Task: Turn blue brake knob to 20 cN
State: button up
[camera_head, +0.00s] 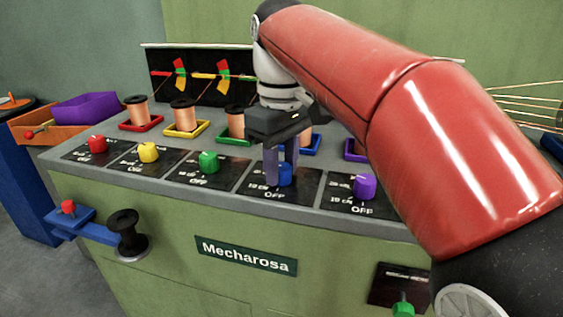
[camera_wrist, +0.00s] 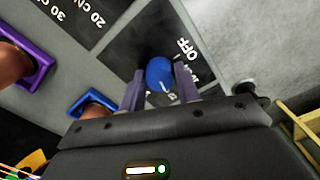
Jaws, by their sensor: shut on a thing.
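The blue brake knob (camera_head: 285,174) sits on its black dial plate (camera_head: 309,189) on the green machine's sloped front. It also shows in the wrist view (camera_wrist: 159,74), with a white mark on it and the word OFF beside it. My gripper (camera_head: 279,176) points down from above with a finger on each side of the knob. In the wrist view my gripper (camera_wrist: 160,88) is shut on the knob. The fingers and the knob hide part of the plate's scale, so I cannot read the setting surely.
Red (camera_head: 97,144), yellow (camera_head: 148,152) and green (camera_head: 208,161) knobs stand left of the blue one. A purple knob (camera_head: 364,186) stands close on the right. Copper spools in coloured trays stand behind. A black spool (camera_head: 126,232) sticks out at the front left.

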aim_at(282, 167)
jog(key=shift+m, duration=0.6)
jog(key=o, duration=1)
jog(key=shift+r, duration=0.1)
notch_tip(282, 167, up, 8)
jog(key=shift+f, duration=0.2)
jog(key=shift+s, duration=0.1)
